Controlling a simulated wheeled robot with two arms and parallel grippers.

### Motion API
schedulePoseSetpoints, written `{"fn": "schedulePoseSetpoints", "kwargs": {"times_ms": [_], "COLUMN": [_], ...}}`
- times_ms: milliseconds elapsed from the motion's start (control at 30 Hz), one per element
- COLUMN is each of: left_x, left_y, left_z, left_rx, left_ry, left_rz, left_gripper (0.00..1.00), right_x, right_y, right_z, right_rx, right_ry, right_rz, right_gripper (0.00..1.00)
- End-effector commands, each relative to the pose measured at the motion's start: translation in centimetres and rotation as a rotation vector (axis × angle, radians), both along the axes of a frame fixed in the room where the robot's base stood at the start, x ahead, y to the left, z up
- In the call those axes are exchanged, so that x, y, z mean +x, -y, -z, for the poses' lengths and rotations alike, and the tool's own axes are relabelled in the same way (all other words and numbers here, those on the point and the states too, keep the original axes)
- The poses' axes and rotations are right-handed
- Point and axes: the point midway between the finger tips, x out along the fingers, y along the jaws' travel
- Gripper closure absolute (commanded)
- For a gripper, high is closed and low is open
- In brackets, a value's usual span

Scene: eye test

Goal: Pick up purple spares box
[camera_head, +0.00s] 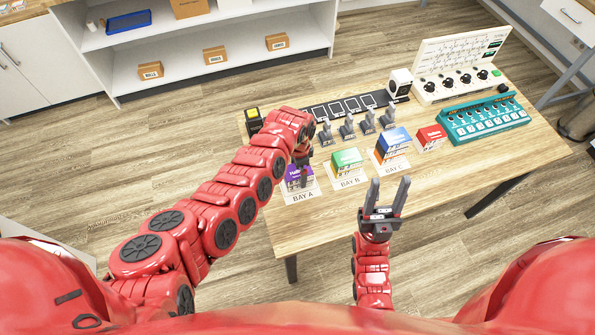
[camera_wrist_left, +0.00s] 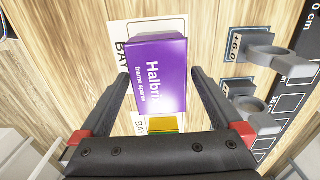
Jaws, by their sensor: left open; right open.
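The purple spares box (camera_head: 293,184) stands on the BAY A card at the table's left front edge, partly hidden by my left gripper (camera_head: 304,170). In the left wrist view the purple box (camera_wrist_left: 158,75) shows its labelled face between the two open fingers. A narrow gap shows on the right; the left finger's tip is very close to the box's edge. I cannot tell whether it touches. My right gripper (camera_head: 390,182) is open and empty at the table's front edge, in front of BAY C.
A green box (camera_head: 346,160) is on BAY B, a blue box (camera_head: 394,142) on BAY C, and a red box (camera_head: 430,137) to their right. Grey holders (camera_head: 348,128) stand behind. A teal rack (camera_head: 486,118) and a control panel (camera_head: 460,70) fill the right back. The table's right front is clear.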

Motion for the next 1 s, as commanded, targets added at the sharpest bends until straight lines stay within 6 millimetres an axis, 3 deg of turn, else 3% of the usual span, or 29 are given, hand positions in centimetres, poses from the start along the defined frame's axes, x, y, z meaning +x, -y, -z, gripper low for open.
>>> {"fn": "schedulePoseSetpoints", "kwargs": {"times_ms": [233, 267, 733, 1000], "left_x": [-0.03, -0.03, -0.03, -0.02], "left_y": [0.02, 0.02, 0.03, 0.05], "left_z": [0.15, 0.15, 0.14, 0.07], "left_rx": [-0.001, -0.001, -0.001, -0.001], "left_ry": [-0.001, -0.001, -0.001, -0.001], "left_rz": [-0.001, -0.001, 0.000, 0.000], "left_gripper": [0.00, 0.04, 0.86, 0.86], "right_x": [0.00, 0.00, 0.00, 0.00], "right_y": [0.00, 0.00, 0.00, 0.00], "right_z": [0.00, 0.00, 0.00, 0.03], "right_rx": [0.000, 0.000, 0.000, 0.000], "right_ry": [0.000, 0.000, 0.000, 0.000], "right_rz": [0.000, 0.000, 0.000, 0.000], "right_gripper": [0.50, 0.50, 0.50, 0.50]}}
